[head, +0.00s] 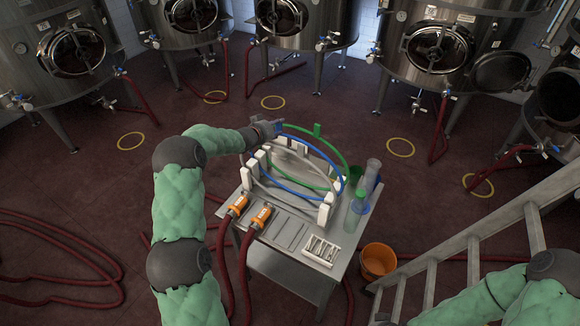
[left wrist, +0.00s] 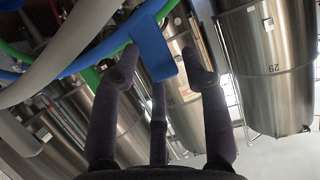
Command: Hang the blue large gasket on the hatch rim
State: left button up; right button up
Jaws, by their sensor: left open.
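The blue large gasket (head: 285,182) stands upright in the white-slotted rack on the steel cart, among grey and green rings. My left gripper (head: 268,128) is at the rack's far left, by the top of the rings. In the left wrist view, the blue gasket's flat tab (left wrist: 153,48) reaches in between the spread fingers of my left gripper (left wrist: 165,68). The fingers are open and not closed on the tab; I cannot tell whether any finger touches it. An open hatch (head: 561,97) shows on the tank at the far right. My right gripper is out of view.
The green gasket (head: 340,160) stands close to the blue one. Clear cylinders (head: 356,212) and orange-ended hoses (head: 260,217) are on the cart (head: 275,262). An orange bucket (head: 378,260) and a ladder (head: 470,240) stand to the right. Red hoses lie on the floor.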

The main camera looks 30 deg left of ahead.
pick_arm(q)
grip_shut()
notch_tip(320, 180, up, 41)
jog(key=p, duration=1.4)
dwell(4.0)
